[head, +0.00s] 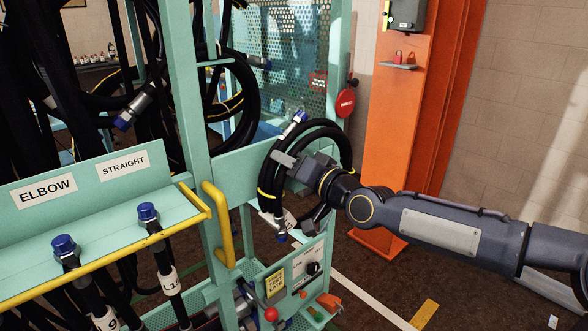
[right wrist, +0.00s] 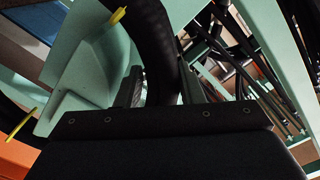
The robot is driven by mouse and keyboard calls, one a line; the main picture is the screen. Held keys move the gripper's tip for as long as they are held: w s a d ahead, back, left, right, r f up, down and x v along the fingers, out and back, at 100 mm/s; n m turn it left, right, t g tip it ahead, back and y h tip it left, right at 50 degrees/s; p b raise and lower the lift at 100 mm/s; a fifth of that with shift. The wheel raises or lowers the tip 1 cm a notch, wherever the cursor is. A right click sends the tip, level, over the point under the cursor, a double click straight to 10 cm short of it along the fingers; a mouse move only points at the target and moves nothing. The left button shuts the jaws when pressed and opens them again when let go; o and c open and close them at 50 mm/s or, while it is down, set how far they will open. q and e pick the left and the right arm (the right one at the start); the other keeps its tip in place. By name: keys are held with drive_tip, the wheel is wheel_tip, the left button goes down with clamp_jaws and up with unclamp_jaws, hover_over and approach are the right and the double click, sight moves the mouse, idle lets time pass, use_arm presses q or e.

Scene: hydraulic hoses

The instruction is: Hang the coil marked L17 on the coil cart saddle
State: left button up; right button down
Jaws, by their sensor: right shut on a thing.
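A black hose coil (head: 334,128) with yellow ties and blue-capped ends is in front of the teal cart frame. It also shows in the right wrist view (right wrist: 152,45). A white tag (head: 289,221) hangs low on it; its lettering is not readable. My right gripper (head: 292,166) is shut on the coil's hose, with the arm coming in from the right. In the right wrist view the hose passes between the fingers, close to a teal plate (right wrist: 92,85). Whether this plate is the saddle, and whether the coil touches it, I cannot tell. My left gripper is out of view.
A teal rack shelf marked ELBOW and STRAIGHT (head: 96,182) stands at left, with capped hoses (head: 148,212) in it. A yellow handle (head: 218,222) is on the upright.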

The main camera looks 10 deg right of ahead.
drive_tip(key=shift+r+x, duration=0.25)
drive_tip(key=shift+x, duration=0.85)
drive_tip(key=shift+f+b, duration=1.15)
drive_tip(key=shift+b, duration=0.2)
drive_tip(key=shift+a+f+b, duration=0.1)
drive_tip(key=shift+f+b, duration=0.2)
drive_tip(key=shift+f, duration=0.1)
